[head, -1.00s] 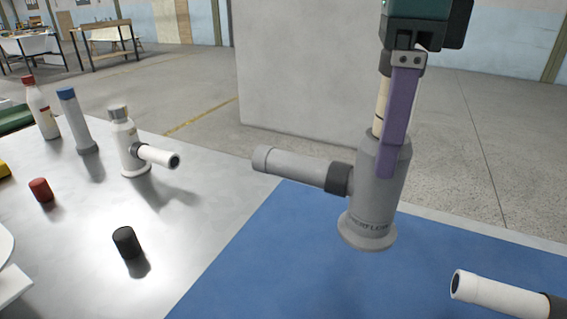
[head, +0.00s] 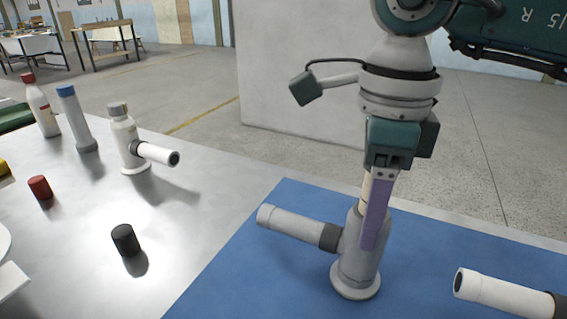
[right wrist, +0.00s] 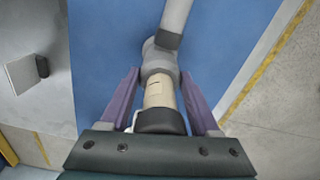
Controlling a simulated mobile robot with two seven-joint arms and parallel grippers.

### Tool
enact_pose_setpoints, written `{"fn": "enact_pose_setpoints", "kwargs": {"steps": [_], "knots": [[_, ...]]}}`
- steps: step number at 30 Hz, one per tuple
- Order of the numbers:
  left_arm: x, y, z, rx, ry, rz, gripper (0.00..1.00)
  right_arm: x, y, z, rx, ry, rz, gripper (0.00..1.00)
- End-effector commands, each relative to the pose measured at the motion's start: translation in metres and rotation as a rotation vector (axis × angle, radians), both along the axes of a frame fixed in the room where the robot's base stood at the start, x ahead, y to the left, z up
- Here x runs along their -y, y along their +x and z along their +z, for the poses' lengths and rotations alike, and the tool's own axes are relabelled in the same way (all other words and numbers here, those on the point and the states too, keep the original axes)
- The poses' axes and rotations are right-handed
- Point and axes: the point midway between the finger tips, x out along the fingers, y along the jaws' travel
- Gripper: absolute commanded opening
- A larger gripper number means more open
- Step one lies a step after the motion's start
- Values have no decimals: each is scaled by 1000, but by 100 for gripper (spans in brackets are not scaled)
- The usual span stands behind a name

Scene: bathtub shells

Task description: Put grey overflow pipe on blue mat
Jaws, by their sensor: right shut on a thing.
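The grey overflow pipe (head: 352,265) is upright over the blue mat (head: 235,268), with its side branch pointing left. Its base looks to be on or very close to the mat; I cannot tell if it touches. My right gripper (head: 375,215) is shut on the pipe's upper part from above. In the right wrist view, the purple fingers sit on both sides of the pipe (right wrist: 160,62), with the blue mat (right wrist: 105,60) below. My left gripper is not in view.
A white pipe (head: 505,294) lies at the mat's right front. On the metal table left of the mat stand a white bottle-like pipe with a side branch (head: 128,145), a black cap (head: 125,240), a red cap (head: 40,187), a blue-topped tube (head: 78,120) and a red-capped bottle (head: 42,106).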

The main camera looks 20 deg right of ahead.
Motion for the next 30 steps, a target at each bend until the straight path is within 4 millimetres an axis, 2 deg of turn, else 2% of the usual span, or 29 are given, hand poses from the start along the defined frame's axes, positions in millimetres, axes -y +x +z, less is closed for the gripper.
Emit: {"fn": "enact_pose_setpoints", "kwargs": {"steps": [1,2,9,16,20,23,30], "knots": [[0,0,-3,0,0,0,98,0,0,-3,0,0,0,0],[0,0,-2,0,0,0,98,0,0,-2,0,0,0,65],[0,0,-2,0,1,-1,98,0,0,-2,-1,-1,0,92],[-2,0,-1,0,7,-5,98,0,0,-1,0,0,-1,93],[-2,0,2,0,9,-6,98,0,1,6,1,0,0,93],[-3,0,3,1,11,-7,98,0,1,22,5,0,0,93],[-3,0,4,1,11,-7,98,0,1,78,6,-1,1,93]]}}
